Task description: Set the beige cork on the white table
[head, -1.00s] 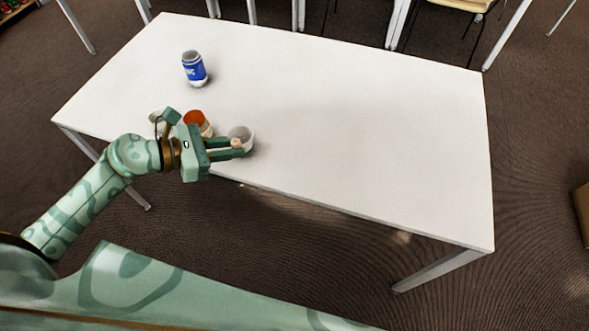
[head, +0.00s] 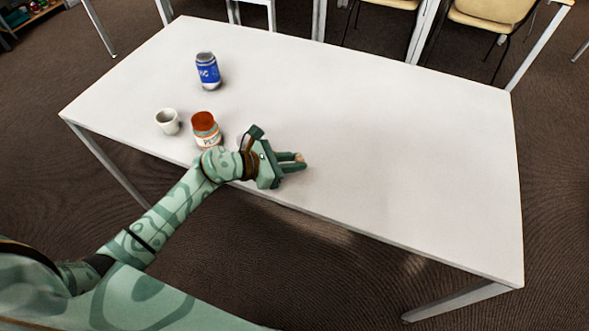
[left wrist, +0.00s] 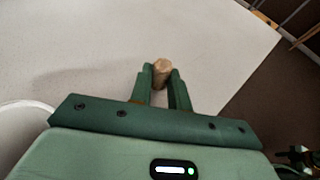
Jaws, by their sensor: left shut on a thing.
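The beige cork (head: 299,158) is between the fingertips of my left gripper (head: 297,162), near the front edge of the white table (head: 410,150). In the left wrist view the cork (left wrist: 161,72) stands roughly upright between the two green fingers of my left gripper (left wrist: 162,84), which are shut on it. The white tabletop (left wrist: 90,45) lies beyond and below it. I cannot tell whether the cork touches the table.
A white cup (head: 167,122), an orange-lidded jar (head: 205,130) and a blue can (head: 208,72) stand on the left part of the table. A white rounded thing (left wrist: 22,125) is beside the gripper in the left wrist view. The table's middle and right are clear.

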